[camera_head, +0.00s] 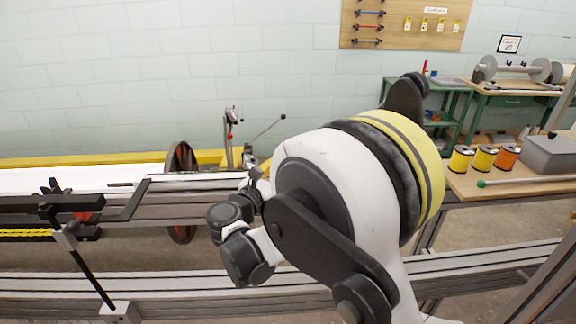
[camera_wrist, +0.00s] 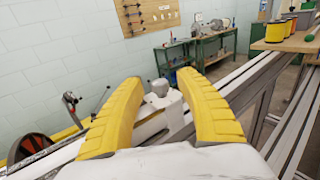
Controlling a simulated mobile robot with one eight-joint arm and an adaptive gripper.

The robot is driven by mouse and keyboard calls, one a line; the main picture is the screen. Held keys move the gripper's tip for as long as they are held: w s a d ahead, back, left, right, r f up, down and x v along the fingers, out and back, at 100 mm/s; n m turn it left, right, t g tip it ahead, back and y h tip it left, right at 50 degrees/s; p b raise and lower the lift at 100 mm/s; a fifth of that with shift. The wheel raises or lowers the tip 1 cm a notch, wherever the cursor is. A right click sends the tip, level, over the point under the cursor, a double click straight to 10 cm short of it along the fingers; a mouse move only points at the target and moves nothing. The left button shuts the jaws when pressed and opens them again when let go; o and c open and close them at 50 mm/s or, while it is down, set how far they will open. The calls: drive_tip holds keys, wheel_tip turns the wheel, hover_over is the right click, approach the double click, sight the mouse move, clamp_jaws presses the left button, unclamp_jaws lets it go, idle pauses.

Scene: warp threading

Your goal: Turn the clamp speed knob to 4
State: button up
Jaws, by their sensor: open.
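In the wrist view, my gripper (camera_wrist: 159,80) shows two yellow ribbed fingers spread wide apart, with nothing held. Between them, farther ahead, a small pale rounded knob-like piece (camera_wrist: 160,88) stands on a whitish block (camera_wrist: 172,106) by the rail. I cannot tell for sure that it is the clamp speed knob. No numbers or pointer mark can be read on it. In the head view, my arm covers the middle of the picture; my gripper's fingers and the knob cannot be made out there.
Long metal rails (camera_head: 130,283) run across the front. A lever stand (camera_head: 229,145) and a dark wheel (camera_head: 181,190) are behind them. Yellow and orange spools (camera_head: 483,158) and a grey box (camera_head: 550,153) stand on the wooden table at right. A green workbench (camera_head: 510,99) is behind.

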drive_tip(key=v, duration=1.1)
drive_tip(key=shift+s, duration=0.15)
drive_tip(key=shift+a, duration=0.1)
